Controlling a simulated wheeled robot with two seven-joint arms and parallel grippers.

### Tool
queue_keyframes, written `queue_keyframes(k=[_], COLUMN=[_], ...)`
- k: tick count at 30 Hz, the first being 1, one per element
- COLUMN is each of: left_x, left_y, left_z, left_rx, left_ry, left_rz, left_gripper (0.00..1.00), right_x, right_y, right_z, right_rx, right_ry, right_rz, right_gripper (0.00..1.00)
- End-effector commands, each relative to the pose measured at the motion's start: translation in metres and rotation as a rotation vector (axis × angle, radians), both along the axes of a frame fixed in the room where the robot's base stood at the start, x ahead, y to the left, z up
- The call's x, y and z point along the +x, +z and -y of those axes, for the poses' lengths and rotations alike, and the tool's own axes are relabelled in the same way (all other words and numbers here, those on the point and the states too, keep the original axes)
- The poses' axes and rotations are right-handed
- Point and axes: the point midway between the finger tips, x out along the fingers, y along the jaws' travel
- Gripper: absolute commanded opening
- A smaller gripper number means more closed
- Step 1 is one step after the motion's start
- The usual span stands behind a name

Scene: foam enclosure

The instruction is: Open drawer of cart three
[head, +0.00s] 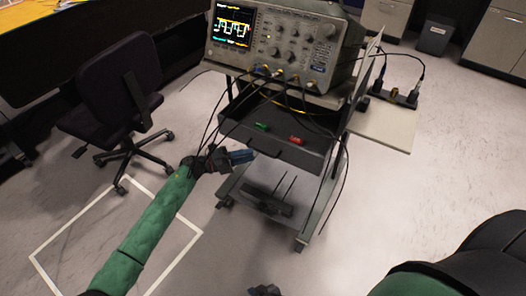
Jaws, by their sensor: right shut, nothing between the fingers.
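The cart (322,190) stands in the middle of the head view with an oscilloscope (285,40) on top. Its dark drawer (300,155) sits below the top shelf. A green clip (262,126) and a red clip (297,140) show on the dark surface above the drawer's front edge; the drawer looks at least partly pulled out. Its handle (264,154) is at the front. My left gripper (243,156) is at the front left of the drawer, close to the handle; contact and finger opening are unclear. My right gripper (265,291) is shut and empty at the bottom edge, mostly cut off.
Black cables hang from the oscilloscope past the drawer's left side. A side shelf with a power strip (396,96) sticks out at the right. An office chair (115,95) stands at the left. White tape (60,230) marks the floor. Open floor lies right of the cart.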

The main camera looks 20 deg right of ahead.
Motion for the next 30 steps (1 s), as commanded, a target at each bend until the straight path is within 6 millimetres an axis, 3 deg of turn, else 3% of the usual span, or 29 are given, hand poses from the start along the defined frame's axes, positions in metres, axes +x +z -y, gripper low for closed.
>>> queue_keyframes(k=[6, 12, 23, 24, 28, 30], left_x=[-0.004, -0.006, -0.007, -0.007, -0.007, -0.007], left_y=[0.006, 0.007, 0.008, 0.008, 0.008, 0.008], left_z=[0.033, 0.052, 0.058, 0.058, 0.058, 0.058], left_rx=[-0.002, -0.001, 0.000, -0.001, -0.001, 0.000], left_ry=[0.002, 0.003, 0.004, 0.004, 0.004, 0.004], left_rz=[-0.001, -0.002, -0.002, -0.002, -0.002, -0.002], left_gripper=[0.30, 0.30, 0.30, 0.28, 0.03, 0.00], right_x=[0.000, 0.000, 0.000, 0.000, 0.000, 0.000], right_y=[0.003, 0.004, 0.005, 0.005, 0.005, 0.005], right_z=[0.000, 0.000, -0.001, -0.001, -0.001, -0.001], right_rx=[0.000, 0.000, 0.001, 0.001, 0.001, 0.001], right_ry=[0.000, 0.000, 0.000, 0.000, 0.000, 0.000], right_rz=[-0.001, -0.001, 0.000, 0.000, -0.001, -0.001], right_gripper=[0.00, 0.00, 0.00, 0.00, 0.00, 0.00])
